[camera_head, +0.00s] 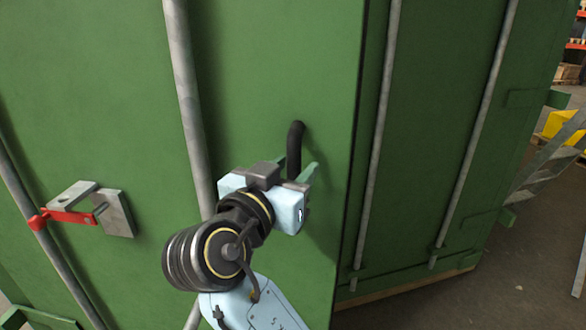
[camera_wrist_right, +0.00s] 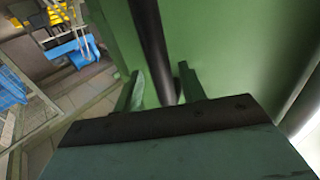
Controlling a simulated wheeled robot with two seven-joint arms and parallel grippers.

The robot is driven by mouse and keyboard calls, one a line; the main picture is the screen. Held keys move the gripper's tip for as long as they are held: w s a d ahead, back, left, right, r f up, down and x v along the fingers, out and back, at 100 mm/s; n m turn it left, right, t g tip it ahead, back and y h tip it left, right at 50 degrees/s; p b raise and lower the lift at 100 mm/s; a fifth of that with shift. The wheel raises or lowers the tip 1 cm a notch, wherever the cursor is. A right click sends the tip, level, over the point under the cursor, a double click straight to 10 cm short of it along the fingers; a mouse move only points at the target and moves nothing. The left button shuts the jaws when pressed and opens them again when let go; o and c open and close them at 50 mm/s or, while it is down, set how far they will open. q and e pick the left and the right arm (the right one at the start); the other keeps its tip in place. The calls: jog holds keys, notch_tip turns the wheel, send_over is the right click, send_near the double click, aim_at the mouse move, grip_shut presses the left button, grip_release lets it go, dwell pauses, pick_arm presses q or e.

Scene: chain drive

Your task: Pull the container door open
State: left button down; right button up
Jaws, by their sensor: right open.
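The green container door (camera_head: 260,70) fills the middle of the head view. A black curved handle (camera_head: 295,140) stands out from it near its right edge. My right gripper (camera_head: 298,166) is at the lower part of the handle, with its greenish fingers spread to either side of it. In the right wrist view the open right gripper (camera_wrist_right: 160,78) has the dark handle bar (camera_wrist_right: 152,40) running down between its fingers. The fingers do not look closed on it; contact cannot be told. My left gripper is not in view.
A grey vertical rod (camera_head: 185,90) runs along the door left of the handle. A latch with a red lever (camera_head: 68,217) is at the left. Another green panel (camera_head: 440,90) with rods adjoins at the right. Grey floor (camera_head: 490,285) is open at the lower right.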

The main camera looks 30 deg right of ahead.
jog(key=b+v, duration=0.1)
jog(key=v, duration=0.6)
jog(key=shift+b, duration=0.3)
